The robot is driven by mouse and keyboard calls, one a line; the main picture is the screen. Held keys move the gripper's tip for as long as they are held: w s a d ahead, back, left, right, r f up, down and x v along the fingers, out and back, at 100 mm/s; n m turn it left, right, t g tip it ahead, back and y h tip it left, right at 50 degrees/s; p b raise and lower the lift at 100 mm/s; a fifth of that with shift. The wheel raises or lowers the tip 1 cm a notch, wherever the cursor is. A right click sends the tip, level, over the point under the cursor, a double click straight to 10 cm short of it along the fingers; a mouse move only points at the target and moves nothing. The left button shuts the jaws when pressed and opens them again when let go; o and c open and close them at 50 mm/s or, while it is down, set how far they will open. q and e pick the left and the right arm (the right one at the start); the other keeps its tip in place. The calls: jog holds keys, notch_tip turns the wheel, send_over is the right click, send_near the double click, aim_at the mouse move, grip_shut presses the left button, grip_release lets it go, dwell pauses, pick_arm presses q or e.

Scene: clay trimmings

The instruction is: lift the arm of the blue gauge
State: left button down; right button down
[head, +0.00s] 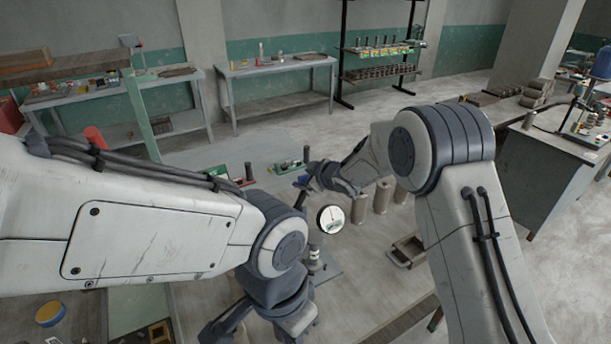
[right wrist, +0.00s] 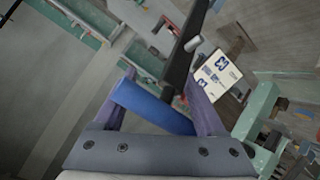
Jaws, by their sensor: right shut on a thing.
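The gauge shows in the head view as a round white dial (head: 330,219) with a dark rim, above a pale stem and a flat grey base (head: 327,277). My right gripper (head: 306,181) is at its upper left, by a small blue part. In the right wrist view a blue cylinder (right wrist: 150,104) lies slantwise between the fingers of my right gripper (right wrist: 163,92), which is shut on it. A black bar (right wrist: 184,52) runs up from beside the cylinder. My left gripper (head: 228,322) hangs low in the head view, partly hidden by my left wrist; its jaws are unclear.
Grey cylinders (head: 382,197) and an open tray (head: 407,250) stand right of the gauge. Green trays (head: 288,167) with small parts lie behind it. A white box with blue marks (right wrist: 218,74) shows near the black bar in the right wrist view.

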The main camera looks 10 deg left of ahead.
jog(key=shift+s+d+f, duration=0.15)
jog(key=shift+f, duration=0.45)
jog(key=shift+c, duration=0.9)
grip_release()
jog(key=shift+r, duration=0.4)
jog(key=b+v, duration=0.2)
jog(key=v, duration=0.8)
